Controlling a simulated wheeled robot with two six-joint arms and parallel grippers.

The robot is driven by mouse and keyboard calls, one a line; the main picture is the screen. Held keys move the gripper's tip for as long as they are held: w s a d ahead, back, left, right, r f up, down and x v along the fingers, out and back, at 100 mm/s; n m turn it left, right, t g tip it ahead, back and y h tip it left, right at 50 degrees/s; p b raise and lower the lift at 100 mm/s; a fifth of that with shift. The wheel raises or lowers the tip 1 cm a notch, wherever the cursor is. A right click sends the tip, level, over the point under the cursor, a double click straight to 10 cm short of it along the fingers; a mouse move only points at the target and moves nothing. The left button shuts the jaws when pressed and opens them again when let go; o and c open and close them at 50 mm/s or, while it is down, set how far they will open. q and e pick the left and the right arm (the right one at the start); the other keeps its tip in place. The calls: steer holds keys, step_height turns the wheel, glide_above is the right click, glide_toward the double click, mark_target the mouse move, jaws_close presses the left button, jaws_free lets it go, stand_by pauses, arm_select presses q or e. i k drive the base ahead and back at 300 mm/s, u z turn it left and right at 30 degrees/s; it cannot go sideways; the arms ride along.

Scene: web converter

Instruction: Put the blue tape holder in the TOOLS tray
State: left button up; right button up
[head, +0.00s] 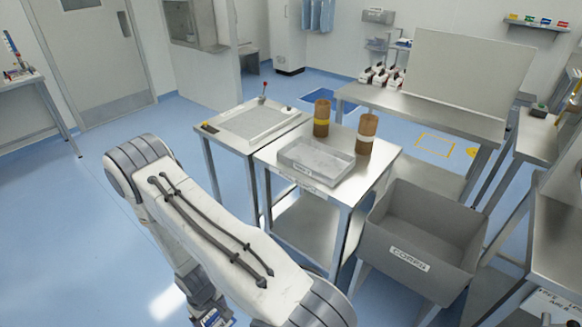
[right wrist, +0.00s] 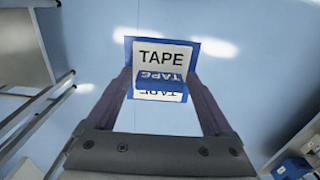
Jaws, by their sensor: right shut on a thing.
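The blue tape holder (right wrist: 162,79), with white TAPE labels, is between the fingers of my right gripper (right wrist: 160,85) in the right wrist view. The gripper is shut on it, above the blue floor. In the head view my right arm bends downward, and a bit of the blue holder (head: 214,318) with its white label shows at the bottom edge, cut off. A shallow grey tray (head: 316,160) sits on a steel cart, up and to the right of the gripper; the label at the cart edge is too small to read. My left gripper is out of view.
Two brown cores (head: 321,118) (head: 367,133) stand behind and beside the tray. A grey CORES bin (head: 420,235) stands right of the cart (head: 378,165). A steel table (head: 240,125) adjoins the cart on the left. The floor (head: 60,230) at left is clear.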

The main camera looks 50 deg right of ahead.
mark_target(304, 158)
steer(key=i, duration=2.25)
steer(key=z, duration=1.9)
